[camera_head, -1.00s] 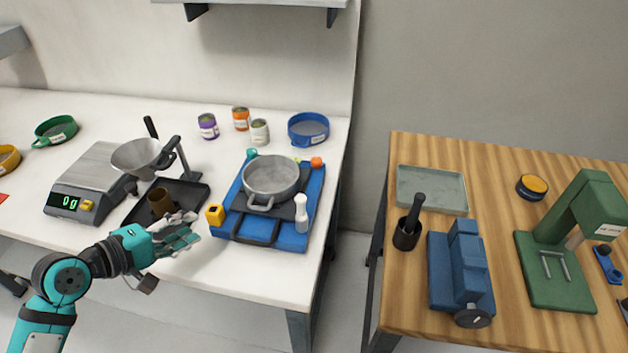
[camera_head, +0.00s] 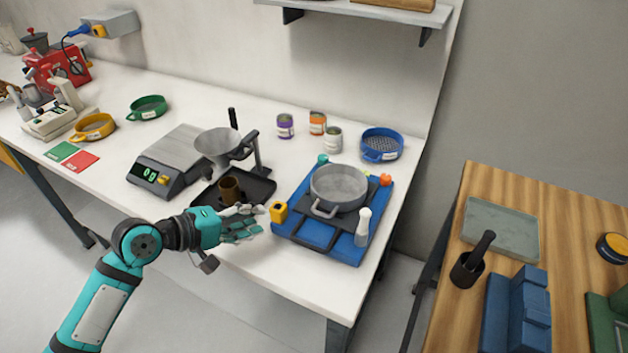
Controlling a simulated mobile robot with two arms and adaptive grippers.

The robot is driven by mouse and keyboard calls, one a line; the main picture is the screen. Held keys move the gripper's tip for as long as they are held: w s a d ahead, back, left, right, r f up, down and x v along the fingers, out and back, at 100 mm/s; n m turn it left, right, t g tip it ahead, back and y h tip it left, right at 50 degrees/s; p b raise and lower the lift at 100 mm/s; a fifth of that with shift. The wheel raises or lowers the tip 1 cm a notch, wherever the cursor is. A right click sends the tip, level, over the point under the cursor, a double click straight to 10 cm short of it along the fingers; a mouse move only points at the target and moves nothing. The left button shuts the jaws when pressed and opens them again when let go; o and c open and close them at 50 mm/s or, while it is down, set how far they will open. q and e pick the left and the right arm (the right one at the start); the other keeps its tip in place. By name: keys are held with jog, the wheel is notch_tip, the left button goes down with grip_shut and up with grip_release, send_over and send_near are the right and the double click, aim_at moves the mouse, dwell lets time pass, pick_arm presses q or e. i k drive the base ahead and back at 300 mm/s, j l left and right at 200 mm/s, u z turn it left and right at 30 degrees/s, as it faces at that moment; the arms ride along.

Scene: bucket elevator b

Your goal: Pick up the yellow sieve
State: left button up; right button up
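The yellow sieve (camera_head: 93,127) is a round, shallow, yellow-rimmed pan with a short handle, lying on the left part of the white table in the head view. A green sieve (camera_head: 147,108) lies just behind and right of it. A blue sieve (camera_head: 382,145) is at the back right. My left gripper (camera_head: 250,224) is over the table's front edge, well to the right of the yellow sieve, in front of the black tray. Its fingers look spread, with nothing seen in them. My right gripper is not in view.
A scale (camera_head: 175,160) and a funnel on a stand (camera_head: 218,146) lie between my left gripper and the yellow sieve. Green and red cards (camera_head: 81,161) lie in front of the sieve. A pot (camera_head: 339,187) sits on a blue base at right. A red machine (camera_head: 58,72) stands far left.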

aim_at(98, 127)
jog(key=u, duration=1.45)
